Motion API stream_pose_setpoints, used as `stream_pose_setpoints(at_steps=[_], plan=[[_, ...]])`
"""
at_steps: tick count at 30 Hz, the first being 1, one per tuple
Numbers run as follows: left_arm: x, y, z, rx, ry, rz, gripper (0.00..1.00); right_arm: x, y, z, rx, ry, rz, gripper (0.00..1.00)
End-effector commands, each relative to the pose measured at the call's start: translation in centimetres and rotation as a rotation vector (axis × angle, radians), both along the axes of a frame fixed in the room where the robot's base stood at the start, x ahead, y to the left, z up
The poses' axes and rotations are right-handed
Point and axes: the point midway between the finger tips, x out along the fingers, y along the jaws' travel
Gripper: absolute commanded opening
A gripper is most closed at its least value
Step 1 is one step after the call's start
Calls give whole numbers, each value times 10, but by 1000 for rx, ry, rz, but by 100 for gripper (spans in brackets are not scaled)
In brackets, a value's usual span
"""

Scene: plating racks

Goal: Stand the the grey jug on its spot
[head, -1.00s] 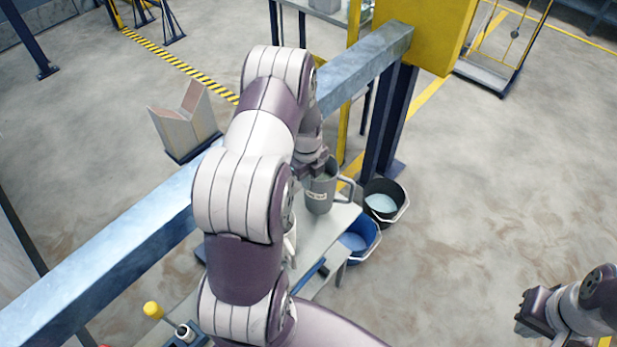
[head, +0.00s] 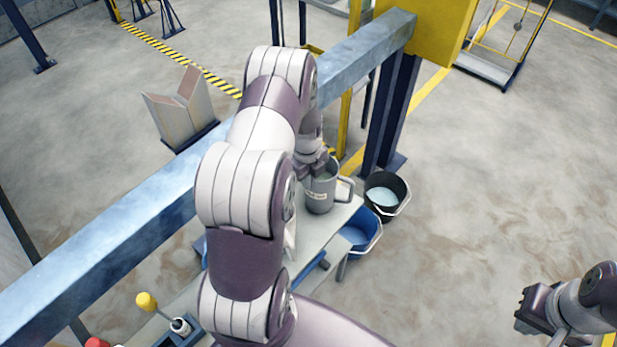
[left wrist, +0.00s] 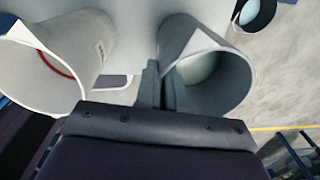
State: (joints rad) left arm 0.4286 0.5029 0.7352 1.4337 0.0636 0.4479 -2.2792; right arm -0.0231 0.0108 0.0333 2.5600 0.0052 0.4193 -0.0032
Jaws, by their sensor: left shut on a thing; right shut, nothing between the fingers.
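The grey jug (head: 321,195) has a handle on its right and a pale label. It is upright over the far end of the pale table (head: 333,232); I cannot tell whether its base touches. My left gripper (head: 318,170) is shut on its rim. In the left wrist view the fingers (left wrist: 162,88) pinch the wall of the grey jug (left wrist: 222,75). A second, pale jug (left wrist: 60,60) with a red ring inside stands to the left there. My right gripper (head: 525,312) is shut and empty, away from the table. I cannot make out the jug's spot.
A blue bucket (head: 372,243) and a black bucket (head: 402,200) stand beside the table's far right end. A long blue-grey beam (head: 120,225) runs behind my left arm to a yellow post head (head: 432,30). Open floor lies to the right.

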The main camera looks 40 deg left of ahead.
Motion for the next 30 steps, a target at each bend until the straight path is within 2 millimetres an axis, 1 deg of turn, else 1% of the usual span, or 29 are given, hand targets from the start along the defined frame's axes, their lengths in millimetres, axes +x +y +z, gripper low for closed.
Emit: stream_pose_setpoints(at_steps=[10, 12, 13, 14, 21, 23, 26, 30], plan=[[1, 0, -7, 2, -2, 0, 0, 0, 0, -6, 0, 0, 0, 0], [1, 0, -6, 1, -3, 0, 25, 0, 0, -5, 0, 0, 0, 0], [1, 0, -6, 2, -2, 0, 35, 0, 0, -5, 0, 0, 0, 0], [1, 0, -6, 2, -2, 0, 38, 0, 0, -5, 0, 0, 0, 0], [-1, 0, -7, -1, 1, 0, 38, 0, 0, -5, 0, 0, 0, 0], [0, 0, -5, -1, 1, 0, 38, 0, 0, -6, 0, 0, 0, 0], [0, 1, 10, 1, -3, 0, 38, 0, 0, -8, 0, 0, 0, 0], [-1, 1, 47, 2, -6, 0, 38, 0, 0, -14, 0, 0, 0, 0]])
